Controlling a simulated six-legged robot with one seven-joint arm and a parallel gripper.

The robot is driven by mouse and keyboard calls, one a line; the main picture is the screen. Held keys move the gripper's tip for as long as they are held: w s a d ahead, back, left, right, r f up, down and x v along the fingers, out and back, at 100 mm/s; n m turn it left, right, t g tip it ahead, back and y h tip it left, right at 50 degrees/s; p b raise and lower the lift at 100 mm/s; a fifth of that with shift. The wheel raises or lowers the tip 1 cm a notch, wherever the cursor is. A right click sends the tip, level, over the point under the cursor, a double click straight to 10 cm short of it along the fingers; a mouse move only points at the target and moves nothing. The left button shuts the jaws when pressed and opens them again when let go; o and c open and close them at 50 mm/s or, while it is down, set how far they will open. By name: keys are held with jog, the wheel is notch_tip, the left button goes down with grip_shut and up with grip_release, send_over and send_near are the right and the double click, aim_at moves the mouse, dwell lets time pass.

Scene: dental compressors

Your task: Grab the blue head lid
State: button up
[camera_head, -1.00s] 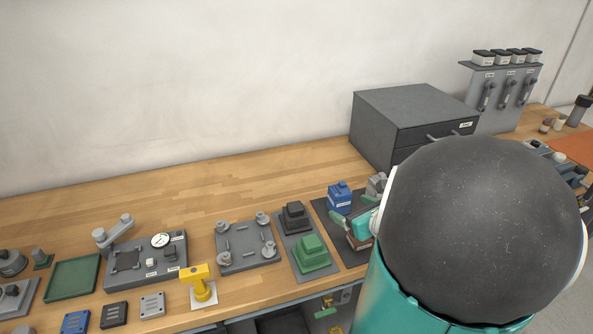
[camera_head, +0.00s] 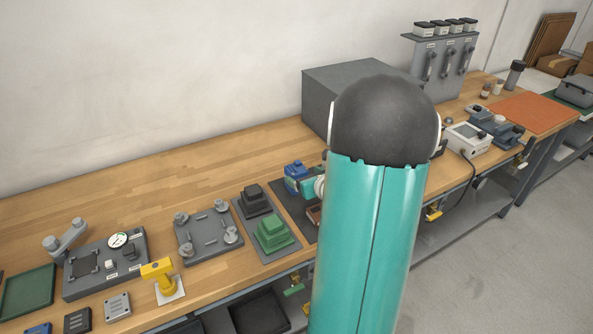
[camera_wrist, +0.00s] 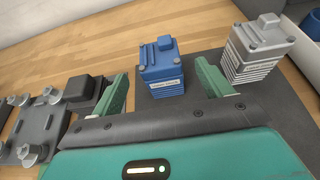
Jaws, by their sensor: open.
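The blue head lid (camera_wrist: 162,68), a blue block with a labelled front and a raised top, stands upright on a dark mat (camera_wrist: 205,108). It also shows in the head view (camera_head: 295,171), partly covered by my gripper. In the wrist view my gripper (camera_wrist: 161,84) is open, with one green finger to each side of the blue lid. The fingers point toward it, and gaps show on both sides. Nothing is held. In the head view my arm hides most of the gripper and part of the mat.
A grey ribbed head (camera_wrist: 260,47) stands on the mat right of the blue one. Left of the mat, a grey tray holds a dark stepped block (camera_head: 256,200) and a green one (camera_head: 272,233). A grey drawer cabinet (camera_head: 330,93) stands behind. Bare wood lies behind the blue lid.

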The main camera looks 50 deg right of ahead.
aim_at(296, 169)
jog(key=x, duration=0.2)
jog(key=shift+w+d+f, duration=0.1)
jog(key=shift+w, duration=0.1)
jog(key=c, duration=1.1)
jog(key=shift+c, duration=0.2)
